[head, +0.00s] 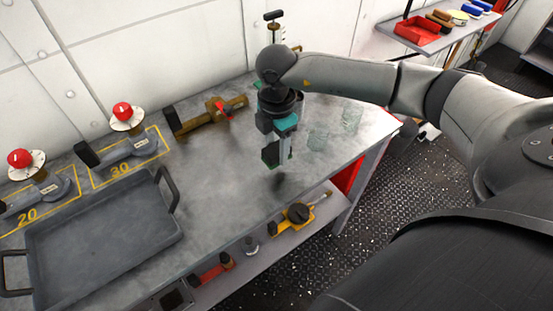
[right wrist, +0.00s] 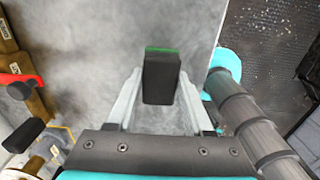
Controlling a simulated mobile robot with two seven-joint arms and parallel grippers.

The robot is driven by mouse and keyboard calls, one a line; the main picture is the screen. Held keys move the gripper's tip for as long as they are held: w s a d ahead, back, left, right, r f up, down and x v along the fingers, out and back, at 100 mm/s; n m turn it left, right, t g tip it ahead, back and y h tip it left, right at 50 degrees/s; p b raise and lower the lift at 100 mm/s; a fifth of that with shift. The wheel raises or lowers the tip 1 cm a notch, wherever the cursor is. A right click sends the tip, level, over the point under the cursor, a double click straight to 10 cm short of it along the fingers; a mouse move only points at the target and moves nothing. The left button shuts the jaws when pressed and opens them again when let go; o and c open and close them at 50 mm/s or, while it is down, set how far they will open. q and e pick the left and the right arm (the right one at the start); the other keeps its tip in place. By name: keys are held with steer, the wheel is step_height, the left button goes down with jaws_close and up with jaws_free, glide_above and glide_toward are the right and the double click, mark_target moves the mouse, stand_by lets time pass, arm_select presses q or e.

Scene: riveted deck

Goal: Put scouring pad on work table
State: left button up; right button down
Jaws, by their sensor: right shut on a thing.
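The scouring pad (head: 270,153), a dark block with a green face, is held upright in my right gripper (head: 283,151). In the right wrist view the pad (right wrist: 161,78) sits between the two pale fingers of the right gripper (right wrist: 160,95), which is shut on it. The work table (head: 222,185) is a grey metal surface below the pad. A dark shadow lies on the table just under the pad, and the pad looks a little above the surface. The bare table top (right wrist: 95,45) also shows in the right wrist view. My left gripper is out of view.
A grey tray (head: 105,243) with handles stands at the table's left. Valves with red knobs (head: 122,111) and a brass valve (head: 212,115) line the back. Clear glasses (head: 318,139) stand right of the gripper. The table is bare between tray and gripper. A lower shelf holds tools.

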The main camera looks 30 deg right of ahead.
mark_target(277, 159)
steer(key=shift+f, duration=2.15)
steer(key=shift+f+b, duration=0.1)
steer(key=shift+b, duration=0.2)
steer(key=shift+c, duration=1.5)
jaws_free()
step_height(277, 159, up, 12)
steer(key=shift+r+p, duration=0.1)
steer(key=shift+p, duration=0.55)
